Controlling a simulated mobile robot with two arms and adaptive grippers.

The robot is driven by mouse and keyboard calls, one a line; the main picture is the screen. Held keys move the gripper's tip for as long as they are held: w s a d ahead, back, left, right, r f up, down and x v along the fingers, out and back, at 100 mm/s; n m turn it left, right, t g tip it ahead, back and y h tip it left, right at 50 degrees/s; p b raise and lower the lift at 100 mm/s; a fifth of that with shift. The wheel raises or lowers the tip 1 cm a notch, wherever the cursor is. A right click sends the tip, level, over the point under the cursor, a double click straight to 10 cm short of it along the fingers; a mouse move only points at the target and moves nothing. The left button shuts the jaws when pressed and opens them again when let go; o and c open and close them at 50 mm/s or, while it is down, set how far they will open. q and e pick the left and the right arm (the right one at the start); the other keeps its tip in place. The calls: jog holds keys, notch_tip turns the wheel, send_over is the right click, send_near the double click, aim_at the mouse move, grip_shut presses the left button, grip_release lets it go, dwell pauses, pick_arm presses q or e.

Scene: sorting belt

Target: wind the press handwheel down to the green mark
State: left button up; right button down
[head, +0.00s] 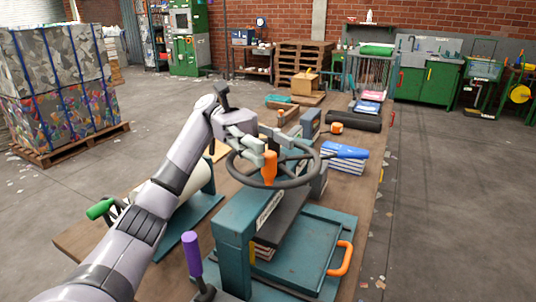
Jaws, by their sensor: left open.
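The press is a teal frame (234,235) on the bench, with a dark handwheel (299,181) lying nearly level on top. An upright orange knob (269,170) stands on the wheel's near part. My left gripper (265,150) is over the wheel, just behind and above the knob, with its fingers apart. I cannot tell whether a finger touches the knob or the rim. A dark plate (284,217) lies over a stack of papers or books (264,250) in the press. I cannot make out the green mark. My right gripper is out of view.
A teal tray (300,262) with an orange handle (342,259) is at the press's front right. A purple-handled lever (193,254) stands front left. A roll device with a green handle (100,208) is left. Blue-covered books (345,157) lie right of the wheel.

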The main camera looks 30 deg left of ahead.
pick_arm(q)
notch_tip(320, 180, up, 8)
jog(key=shift+f, duration=0.15)
